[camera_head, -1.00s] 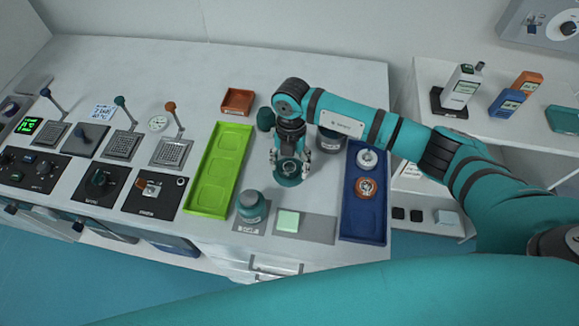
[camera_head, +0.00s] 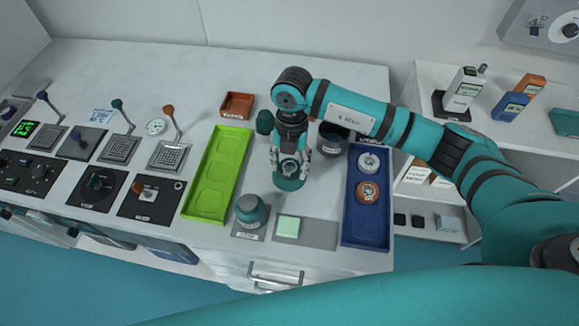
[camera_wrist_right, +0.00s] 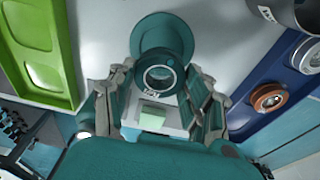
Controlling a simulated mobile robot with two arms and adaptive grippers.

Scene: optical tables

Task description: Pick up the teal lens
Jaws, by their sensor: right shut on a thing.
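The teal lens (camera_head: 288,183) is a round teal mount with a wide flange and a ring on top. It stands on the white table between the green tray and the blue tray. My right gripper (camera_head: 289,164) comes down on it from above and is shut on it. In the right wrist view the teal lens (camera_wrist_right: 162,62) sits between the two fingers of my right gripper (camera_wrist_right: 160,100). I cannot tell whether its flange is clear of the table. My left gripper is not in view.
The green tray (camera_head: 240,150) is empty, to the left. The blue tray (camera_head: 364,234) on the right holds a silver lens (camera_head: 369,162) and an orange lens (camera_head: 367,192). A teal-capped jar (camera_head: 250,210) and a pale green block (camera_head: 288,226) stand in front. A dark cup (camera_head: 332,141) is close behind.

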